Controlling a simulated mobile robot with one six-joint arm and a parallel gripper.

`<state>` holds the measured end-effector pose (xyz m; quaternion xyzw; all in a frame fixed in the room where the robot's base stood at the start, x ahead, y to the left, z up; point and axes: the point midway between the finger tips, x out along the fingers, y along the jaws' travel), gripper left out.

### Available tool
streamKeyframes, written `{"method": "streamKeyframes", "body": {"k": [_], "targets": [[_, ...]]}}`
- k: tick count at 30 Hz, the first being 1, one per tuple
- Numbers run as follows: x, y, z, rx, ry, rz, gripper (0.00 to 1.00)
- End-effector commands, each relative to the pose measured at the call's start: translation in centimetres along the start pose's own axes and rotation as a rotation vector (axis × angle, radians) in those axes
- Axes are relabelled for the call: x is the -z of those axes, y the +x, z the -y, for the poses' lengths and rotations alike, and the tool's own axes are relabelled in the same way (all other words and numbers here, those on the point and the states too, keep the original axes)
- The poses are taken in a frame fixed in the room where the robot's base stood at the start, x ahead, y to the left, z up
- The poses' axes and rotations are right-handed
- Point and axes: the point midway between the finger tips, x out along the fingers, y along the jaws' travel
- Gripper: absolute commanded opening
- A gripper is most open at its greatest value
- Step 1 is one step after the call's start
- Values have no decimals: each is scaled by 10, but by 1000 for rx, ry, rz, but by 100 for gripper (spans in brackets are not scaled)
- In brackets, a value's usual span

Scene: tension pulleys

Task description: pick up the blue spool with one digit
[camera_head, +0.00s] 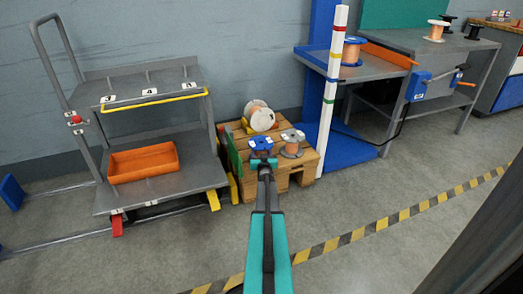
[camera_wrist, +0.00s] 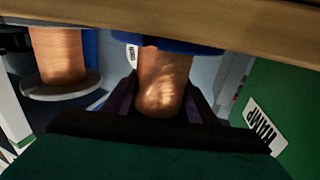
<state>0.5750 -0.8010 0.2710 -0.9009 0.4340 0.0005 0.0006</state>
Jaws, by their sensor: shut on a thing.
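The blue spool (camera_head: 261,145) is at the front of the wooden pallet in the head view, with small pale labels too small to read. In the wrist view its copper winding (camera_wrist: 165,82) and part of a blue flange show between my gripper's dark fingers. My gripper (camera_head: 264,160) is shut on this spool from the front. I cannot tell whether the spool touches the pallet or is lifted. A grey spool (camera_head: 292,144) with copper winding stands close to its right; it also shows at the left in the wrist view (camera_wrist: 60,65).
The pallet (camera_head: 303,168) also holds a large pale spool (camera_head: 262,119) at the back. A grey cart (camera_head: 165,188) with an orange bin (camera_head: 143,162) stands left. A striped post (camera_head: 331,100) and workbench stand right. Floor in front is clear.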

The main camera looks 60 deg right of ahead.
Motion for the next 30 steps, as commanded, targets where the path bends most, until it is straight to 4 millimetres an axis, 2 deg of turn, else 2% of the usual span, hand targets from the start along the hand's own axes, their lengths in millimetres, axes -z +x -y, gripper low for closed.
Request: {"method": "streamKeyframes", "body": {"k": [8, 21, 30], "targets": [[27, 0, 1, 1, 0, -5, 12], [89, 0, 1, 2, -1, -5, 12], [101, 0, 1, 2, -1, -4, 12]]}}
